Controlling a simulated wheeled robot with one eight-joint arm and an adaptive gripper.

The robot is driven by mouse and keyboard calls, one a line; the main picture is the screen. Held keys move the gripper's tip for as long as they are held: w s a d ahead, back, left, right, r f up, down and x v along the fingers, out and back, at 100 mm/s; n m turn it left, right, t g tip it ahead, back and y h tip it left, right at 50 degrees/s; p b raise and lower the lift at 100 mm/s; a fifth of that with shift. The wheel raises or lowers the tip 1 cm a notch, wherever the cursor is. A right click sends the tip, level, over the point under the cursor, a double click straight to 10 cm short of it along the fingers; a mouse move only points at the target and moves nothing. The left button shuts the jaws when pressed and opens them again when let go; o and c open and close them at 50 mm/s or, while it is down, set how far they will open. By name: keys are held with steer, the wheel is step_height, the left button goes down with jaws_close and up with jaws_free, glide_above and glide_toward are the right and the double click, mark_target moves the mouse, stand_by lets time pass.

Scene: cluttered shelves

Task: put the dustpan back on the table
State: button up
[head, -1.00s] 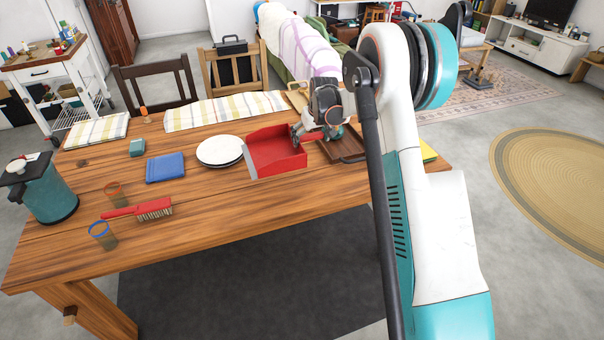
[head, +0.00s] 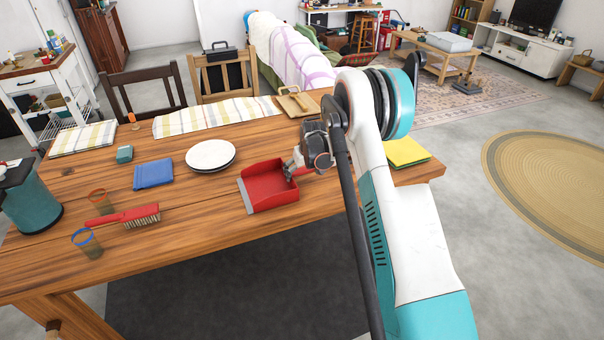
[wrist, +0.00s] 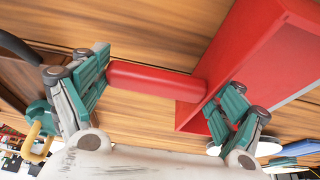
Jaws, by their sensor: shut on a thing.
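The red dustpan (head: 268,190) is near the front edge of the wooden table (head: 190,230), its open side facing left. My gripper (head: 294,167) is at its right side. In the wrist view my gripper (wrist: 163,80) has one finger at the end of the red handle (wrist: 155,81) and the other against the pan wall (wrist: 230,60), so it is shut on the dustpan across the handle's length. The pan looks level. I cannot tell whether it touches the tabletop or hangs just above it.
Stacked white plates (head: 210,155) and a blue cloth (head: 153,174) lie left of the dustpan. A red brush (head: 130,215), two cups and a teal jug (head: 30,205) are farther left. A yellow cloth (head: 405,152) is at the right. The front middle of the table is clear.

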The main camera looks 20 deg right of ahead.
steer(key=shift+r, duration=0.1)
steer(key=shift+f, duration=0.25)
steer(key=o, duration=1.2)
steer(key=shift+c, duration=0.2)
steer(key=shift+r, duration=0.1)
